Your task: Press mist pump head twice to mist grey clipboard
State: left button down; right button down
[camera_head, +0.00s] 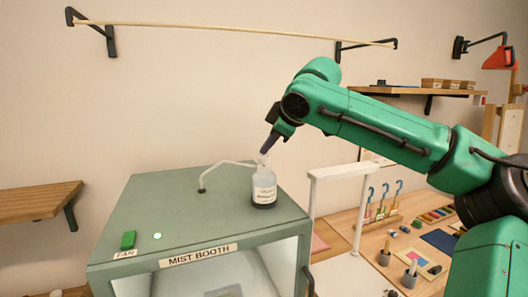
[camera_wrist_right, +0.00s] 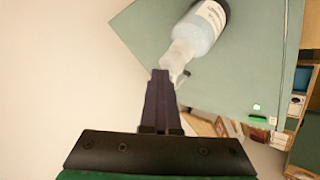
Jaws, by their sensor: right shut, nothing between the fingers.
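The mist bottle (camera_head: 264,190) stands upright on top of the green mist booth (camera_head: 160,205), its pump head (camera_head: 263,158) facing up. A pale tube runs from it leftward to the booth top. My right gripper (camera_head: 268,147) is shut and empty, pointing down just above the pump head. In the right wrist view the closed fingertips (camera_wrist_right: 160,75) appear right by the pump head (camera_wrist_right: 174,62); I cannot tell whether they touch. A grey flat thing (camera_head: 222,293), perhaps the clipboard, shows partly inside the booth at the lower edge. My left gripper is not in view.
A green fan switch (camera_head: 128,239) and a lit green dot (camera_head: 158,236) sit on the booth's front left. A white stand (camera_head: 342,172) and a workbench (camera_head: 375,247) with pigment items are at right. A wooden shelf (camera_head: 38,200) is at left.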

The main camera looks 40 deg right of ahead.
aim_at(268, 156)
jog(key=shift+w+d+r+p, duration=0.1)
jog(key=shift+r+p, duration=1.05)
notch_tip(268, 156, up, 5)
